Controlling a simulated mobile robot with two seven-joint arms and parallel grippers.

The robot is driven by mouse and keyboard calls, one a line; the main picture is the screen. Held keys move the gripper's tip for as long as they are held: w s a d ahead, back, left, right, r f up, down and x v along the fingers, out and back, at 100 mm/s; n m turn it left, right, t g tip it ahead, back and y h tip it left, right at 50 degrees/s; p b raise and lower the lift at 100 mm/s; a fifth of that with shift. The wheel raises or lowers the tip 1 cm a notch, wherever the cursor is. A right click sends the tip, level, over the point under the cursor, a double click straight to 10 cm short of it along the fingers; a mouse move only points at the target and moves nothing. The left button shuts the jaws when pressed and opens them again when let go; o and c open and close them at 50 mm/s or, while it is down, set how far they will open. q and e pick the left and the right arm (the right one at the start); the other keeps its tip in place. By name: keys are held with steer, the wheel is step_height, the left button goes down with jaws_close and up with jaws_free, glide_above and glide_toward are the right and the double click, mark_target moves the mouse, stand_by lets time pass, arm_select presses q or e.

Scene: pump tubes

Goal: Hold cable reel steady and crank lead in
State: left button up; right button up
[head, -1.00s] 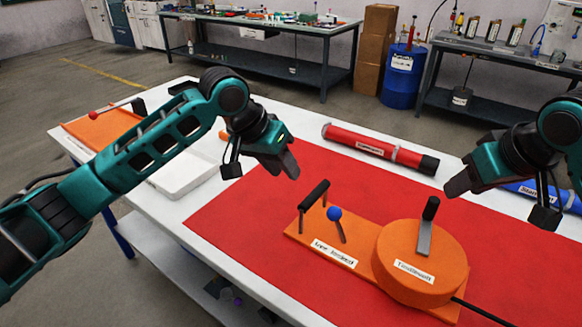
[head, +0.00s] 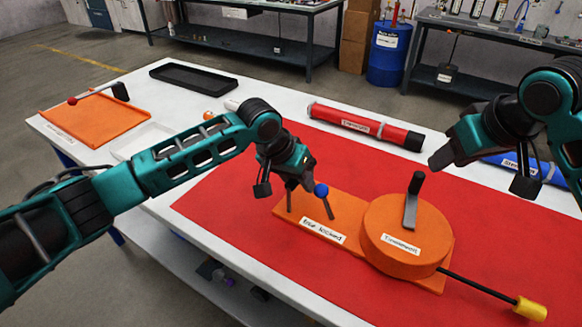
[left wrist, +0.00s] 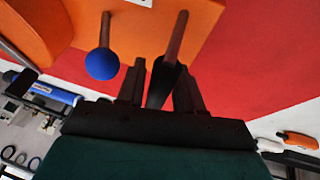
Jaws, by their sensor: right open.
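The cable reel has an orange base (head: 345,225), a round orange drum (head: 405,235) and a crank with a black knob (head: 416,183) on top. A blue-ball lever (head: 321,190) stands on the base. My left gripper (head: 303,182) is at the base's black bar handle. In the left wrist view the handle (left wrist: 163,85) sits between the open fingers, with a gap showing on its left side. The gripper largely hides the handle in the head view. My right gripper (head: 442,156) is open and empty, above and right of the crank. A black lead with a yellow end (head: 530,309) runs from the drum.
The reel stands on a red mat (head: 240,205) on a white table. A red tube (head: 365,127) lies behind it, and a blue tube (head: 530,167) lies behind my right arm. An orange tray (head: 100,120) and a black tray (head: 193,78) lie at the far left.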

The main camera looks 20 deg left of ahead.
arm_select(q)
steer(key=shift+w+d+f, duration=0.15)
steer(key=shift+f, duration=0.4)
jaws_close()
arm_select(e)
steer(key=shift+o, duration=0.2)
